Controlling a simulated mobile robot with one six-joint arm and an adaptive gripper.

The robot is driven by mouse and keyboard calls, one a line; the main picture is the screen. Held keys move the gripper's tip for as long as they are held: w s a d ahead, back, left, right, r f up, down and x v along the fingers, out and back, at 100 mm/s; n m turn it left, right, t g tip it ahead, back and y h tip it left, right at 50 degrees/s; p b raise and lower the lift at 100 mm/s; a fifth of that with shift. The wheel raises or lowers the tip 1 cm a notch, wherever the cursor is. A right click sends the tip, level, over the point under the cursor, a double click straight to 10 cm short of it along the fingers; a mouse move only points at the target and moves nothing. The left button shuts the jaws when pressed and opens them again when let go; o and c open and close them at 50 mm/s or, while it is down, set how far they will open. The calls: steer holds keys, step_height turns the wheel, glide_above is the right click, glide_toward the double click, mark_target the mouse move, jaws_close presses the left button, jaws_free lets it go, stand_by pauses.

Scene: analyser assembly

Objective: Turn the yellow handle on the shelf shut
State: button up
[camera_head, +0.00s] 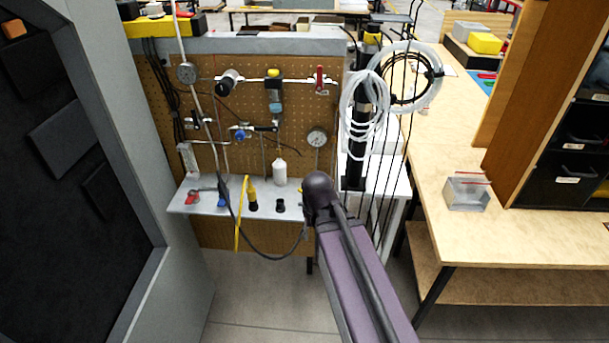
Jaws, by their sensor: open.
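The shelf (275,188) is a narrow pale ledge at the foot of a brown pegboard, left of centre. A small yellow part with a black lower end, which looks like the yellow handle (251,188), stands near the shelf's middle. A long thin yellow strip (239,225) runs beside it and hangs over the front edge. I cannot tell whether the handle is open or shut. My purple arm rises from the bottom, its dark rounded end right of the handle and over the shelf's right end. My gripper cannot be made out.
A red-handled part (192,197) and a white bottle (280,172) are on the shelf. A dark hose (262,247) loops below its front. Coiled tubing (367,105) hangs to the right. A wooden bench (440,190) stands right; a grey cabinet (185,290) edges the left.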

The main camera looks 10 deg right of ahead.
steer(key=w+r+n+p, duration=0.2)
steer(key=w+r+p, duration=0.2)
steer(key=r+p, duration=0.95)
steer(key=w+r+n+p, duration=0.1)
steer(key=w+r+n, duration=0.2)
steer(key=w+n, duration=0.4)
steer(key=w, duration=0.5)
steer(key=shift+d+p, duration=0.3)
steer(key=shift+d, duration=0.05)
steer(key=shift+w+f, duration=0.1)
step_height(320, 180, down, 14)
steer(key=b, duration=1.3)
steer(key=shift+r+b, duration=0.25)
steer(key=shift+b, duration=0.15)
